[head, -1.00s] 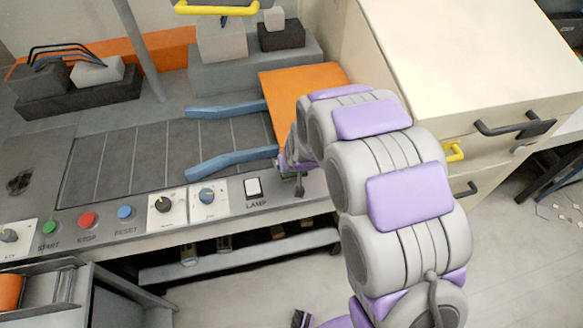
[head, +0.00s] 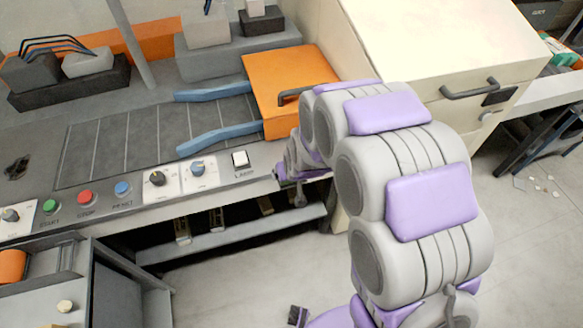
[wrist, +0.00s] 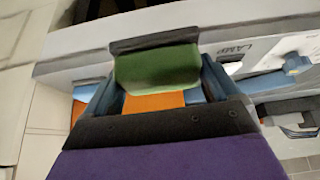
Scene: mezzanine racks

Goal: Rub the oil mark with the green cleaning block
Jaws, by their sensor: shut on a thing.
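The green cleaning block (wrist: 158,68) has a dark edge strip along its top in the wrist view. My gripper (wrist: 160,85) is shut on it, with a blue-grey finger on each side. In the head view my gripper (head: 290,176) is at the bench's front edge, just right of the LAMP switch (head: 240,159); the block cannot be made out there. A dark irregular patch, which looks like the oil mark (head: 17,167), lies on the grey bench top at the far left, well away from my gripper.
The grey bench front carries buttons (head: 85,196) and knobs (head: 157,179). Blue guide rails (head: 215,137) and an orange box (head: 285,72) stand behind them. A cream cabinet (head: 430,40) stands to the right. Open floor (head: 230,285) lies in front.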

